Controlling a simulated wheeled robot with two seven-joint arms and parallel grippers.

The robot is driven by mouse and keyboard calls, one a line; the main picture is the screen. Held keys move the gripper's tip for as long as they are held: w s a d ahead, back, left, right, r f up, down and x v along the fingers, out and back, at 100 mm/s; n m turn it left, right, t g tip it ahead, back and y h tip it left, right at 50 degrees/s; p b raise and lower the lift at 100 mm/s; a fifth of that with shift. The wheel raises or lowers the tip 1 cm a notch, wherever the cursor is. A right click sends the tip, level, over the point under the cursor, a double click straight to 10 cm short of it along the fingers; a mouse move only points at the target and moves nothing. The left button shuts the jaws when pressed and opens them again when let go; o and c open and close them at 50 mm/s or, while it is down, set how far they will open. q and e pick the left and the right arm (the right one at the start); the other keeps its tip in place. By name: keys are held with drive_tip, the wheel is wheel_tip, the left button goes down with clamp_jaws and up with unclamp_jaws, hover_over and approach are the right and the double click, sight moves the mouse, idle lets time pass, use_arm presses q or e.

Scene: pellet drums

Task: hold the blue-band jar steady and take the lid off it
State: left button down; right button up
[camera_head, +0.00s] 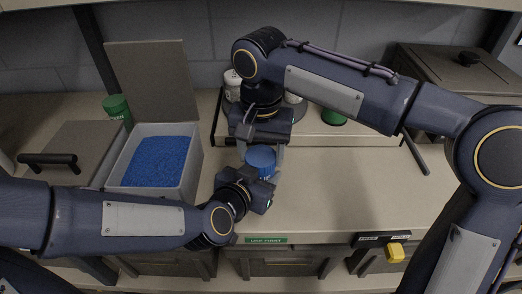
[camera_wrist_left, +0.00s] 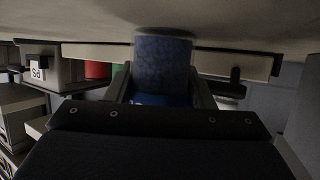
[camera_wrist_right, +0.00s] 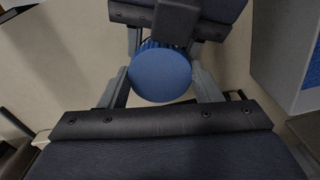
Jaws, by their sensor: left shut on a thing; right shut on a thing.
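The blue-band jar stands on the counter in the middle of the head view, mostly hidden by my grippers. Its round blue lid (camera_head: 261,157) is seen from above in the right wrist view (camera_wrist_right: 160,73). My right gripper (camera_head: 262,151) comes down from above and is shut on the lid, one finger on each side. My left gripper (camera_head: 255,180) reaches in low from the front and is shut on the jar body. The left wrist view shows the jar body (camera_wrist_left: 162,62), dark blue inside, between the left fingers. Whether the lid has turned cannot be told.
An open grey bin of blue pellets (camera_head: 198,172) stands left of the jar. A green-lidded container (camera_head: 117,106) is behind it, and a closed bin (camera_head: 75,145) at far left. A rack behind holds a green jar (camera_head: 334,117). The counter right of the jar is clear.

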drive_tip(key=n, duration=0.4)
drive_tip(key=o, duration=1.1)
